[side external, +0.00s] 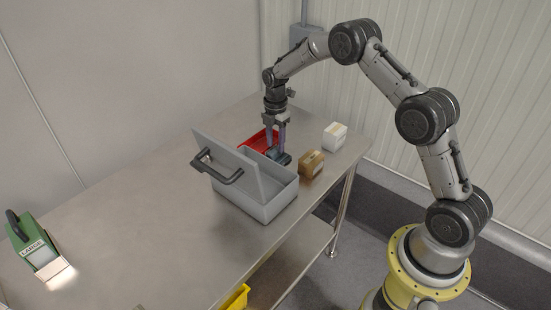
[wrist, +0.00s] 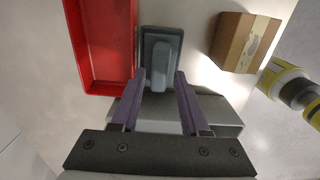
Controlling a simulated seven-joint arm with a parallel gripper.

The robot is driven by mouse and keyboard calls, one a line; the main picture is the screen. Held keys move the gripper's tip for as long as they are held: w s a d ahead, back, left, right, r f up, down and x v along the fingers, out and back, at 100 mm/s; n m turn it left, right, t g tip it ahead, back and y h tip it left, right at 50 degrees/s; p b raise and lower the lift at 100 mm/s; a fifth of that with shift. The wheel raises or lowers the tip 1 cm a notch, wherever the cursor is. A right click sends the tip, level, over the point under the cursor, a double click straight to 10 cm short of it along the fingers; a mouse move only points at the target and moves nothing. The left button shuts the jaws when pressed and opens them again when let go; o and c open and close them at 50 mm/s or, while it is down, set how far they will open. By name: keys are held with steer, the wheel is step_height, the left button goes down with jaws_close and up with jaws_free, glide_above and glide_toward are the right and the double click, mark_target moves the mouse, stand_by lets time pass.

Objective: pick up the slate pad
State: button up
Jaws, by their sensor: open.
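The slate pad (side external: 284,159) is a small dark blue-grey block with a raised top, lying on the steel table between the red tray and the cardboard box. In the wrist view the slate pad (wrist: 161,47) lies straight ahead of the fingers. My gripper (side external: 276,150) points down over it in the side view. In the wrist view my gripper (wrist: 160,76) is open, with its two purple fingers apart and their tips at the pad's near end, one toward each side. I cannot tell whether they touch it.
A red tray (wrist: 76,45) is close on the pad's left in the wrist view, a cardboard box (wrist: 236,41) on its right. A grey case (side external: 262,207) with its lid raised stands beside it. A white box (side external: 335,135) is behind. The table's left part is mostly clear.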

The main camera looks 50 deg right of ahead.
step_height(320, 180, down, 2)
steer(key=shift+f, duration=0.15)
steer(key=shift+c, duration=0.3)
jaws_close()
